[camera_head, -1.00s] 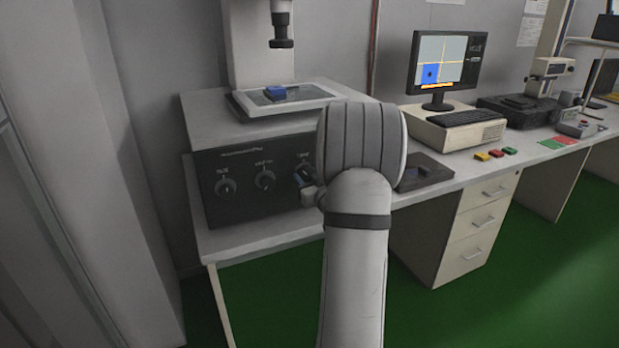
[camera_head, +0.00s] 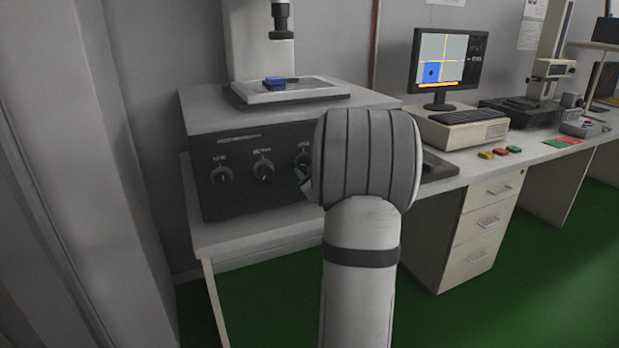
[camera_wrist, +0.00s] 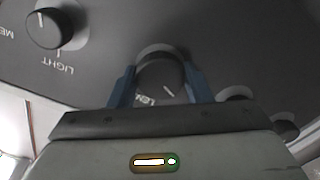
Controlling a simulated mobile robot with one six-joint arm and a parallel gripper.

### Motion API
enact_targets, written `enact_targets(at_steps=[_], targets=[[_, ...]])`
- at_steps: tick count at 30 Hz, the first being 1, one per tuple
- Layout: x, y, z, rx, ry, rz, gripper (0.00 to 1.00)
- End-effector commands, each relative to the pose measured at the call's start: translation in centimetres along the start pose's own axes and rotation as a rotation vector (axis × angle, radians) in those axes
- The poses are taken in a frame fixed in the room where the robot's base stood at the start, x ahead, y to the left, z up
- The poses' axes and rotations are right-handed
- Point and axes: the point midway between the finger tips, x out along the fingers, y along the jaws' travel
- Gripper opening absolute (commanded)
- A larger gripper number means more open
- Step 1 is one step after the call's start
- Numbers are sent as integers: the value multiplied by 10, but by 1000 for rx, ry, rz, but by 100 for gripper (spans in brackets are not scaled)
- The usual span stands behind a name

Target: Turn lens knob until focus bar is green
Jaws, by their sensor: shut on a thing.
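The dark lens knob (camera_wrist: 160,75) sits between the two blue fingers of my gripper (camera_wrist: 160,68), which is shut on it. Its white pointer mark and part of the "LENS" label show just above the gripper body. In the head view my forearm and wrist hide most of my gripper and much of the right-hand knob (camera_head: 303,160) on the dark front panel. The monitor (camera_head: 445,60) shows a blue square with a dark spot, yellow cross lines and an orange focus bar (camera_head: 437,84) along the bottom of the screen.
Two other knobs (camera_head: 222,175) are on the panel's left; the light knob (camera_wrist: 45,28) shows in the wrist view. A blue block (camera_head: 275,80) lies on the stage (camera_head: 310,90) under the lens tube (camera_head: 281,22).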

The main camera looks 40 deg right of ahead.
Motion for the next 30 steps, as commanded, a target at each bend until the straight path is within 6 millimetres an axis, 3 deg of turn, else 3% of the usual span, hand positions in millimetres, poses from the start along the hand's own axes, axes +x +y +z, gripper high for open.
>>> enact_targets(at_steps=[21,22,30], targets=[[0,0,0,-97,-1,0,22],[0,0,0,-97,-1,0,45],[0,0,0,-97,-1,0,66]])
